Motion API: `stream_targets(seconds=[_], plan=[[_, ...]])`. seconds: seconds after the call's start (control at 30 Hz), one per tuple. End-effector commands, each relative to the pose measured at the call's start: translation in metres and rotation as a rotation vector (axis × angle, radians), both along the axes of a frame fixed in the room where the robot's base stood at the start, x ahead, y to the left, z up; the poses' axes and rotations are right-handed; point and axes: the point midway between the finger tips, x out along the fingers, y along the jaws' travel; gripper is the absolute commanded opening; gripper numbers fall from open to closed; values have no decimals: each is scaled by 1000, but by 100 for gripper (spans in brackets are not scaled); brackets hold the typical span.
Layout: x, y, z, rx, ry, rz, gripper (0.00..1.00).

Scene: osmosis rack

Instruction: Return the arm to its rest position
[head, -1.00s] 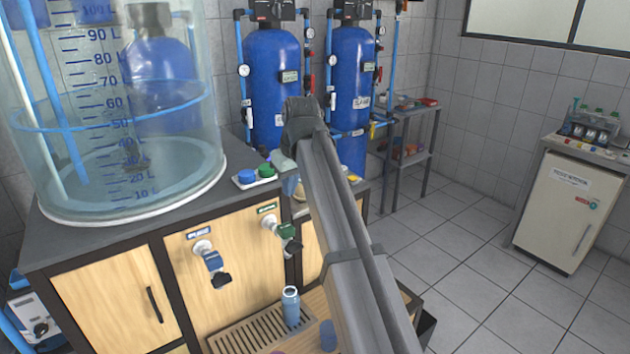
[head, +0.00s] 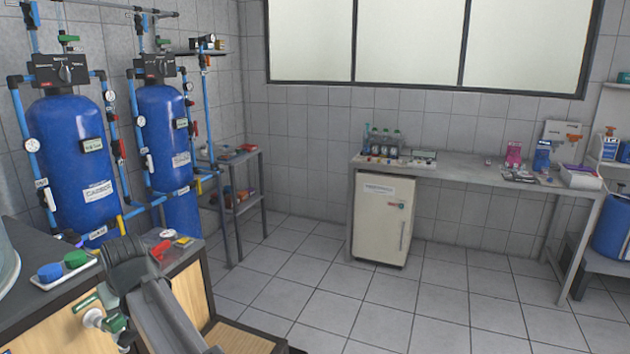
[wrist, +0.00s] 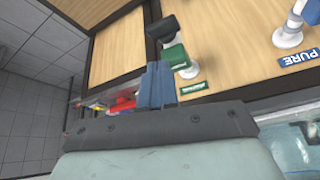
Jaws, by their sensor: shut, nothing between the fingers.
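My gripper (wrist: 156,84) shows in the wrist view, its two blue-grey fingers together and empty. The fingers point toward the wooden cabinet front (wrist: 235,45), which appears rotated in that view. They appear close to a green tap (wrist: 175,57) with a dark end; I cannot tell whether they touch it. In the head view, my arm (head: 165,315) is at the lower left, in front of the counter, and the gripper itself cannot be made out there.
The dark counter (head: 30,240) holds a white tray with a blue and a green cap (head: 76,259). Blue tanks (head: 75,150) stand behind it. A small shelf (head: 240,205) and a workbench (head: 470,168) line the far wall. The tiled floor (head: 400,310) between is clear.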

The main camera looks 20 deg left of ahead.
Motion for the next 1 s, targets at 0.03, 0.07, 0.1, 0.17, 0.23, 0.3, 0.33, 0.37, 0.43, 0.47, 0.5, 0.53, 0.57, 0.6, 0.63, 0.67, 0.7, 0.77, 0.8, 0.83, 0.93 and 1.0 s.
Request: stream_targets(seconds=[0.03, 0.07, 0.1, 0.17, 0.23, 0.3, 0.33, 0.37, 0.43, 0.47, 0.5, 0.53, 0.57, 0.6, 0.63, 0.67, 0.7, 0.77, 0.8, 0.83, 0.93, 1.0], plan=[[4, -13, -22, -13, 5, -16, 0], [7, -19, -35, -20, 8, -26, 0], [11, -28, -51, -31, 12, -40, 0], [20, -41, -76, -46, 18, -64, 0], [30, -59, -105, -68, 28, -91, 0], [41, -77, -133, -91, 37, -119, 0], [45, -86, -144, -99, 41, -131, 0], [50, -94, -156, -110, 45, -143, 0], [60, -115, -183, -133, 56, -171, 0], [64, -124, -194, -143, 61, -183, 0], [69, -137, -209, -157, 68, -200, 0], [73, -146, -219, -168, 73, -211, 0], [77, -156, -230, -179, 79, -224, 0], [82, -169, -244, -193, 85, -240, 0], [85, -180, -254, -204, 92, -252, 0], [88, -190, -264, -214, 97, -265, 0], [92, -204, -277, -229, 105, -280, 0], [97, -226, -297, -252, 118, -304, 0], [100, -240, -310, -267, 127, -321, 0], [102, -251, -319, -278, 134, -332, 0], [107, -288, -348, -316, 158, -371, 0], [109, -315, -368, -343, 178, -400, 0]])
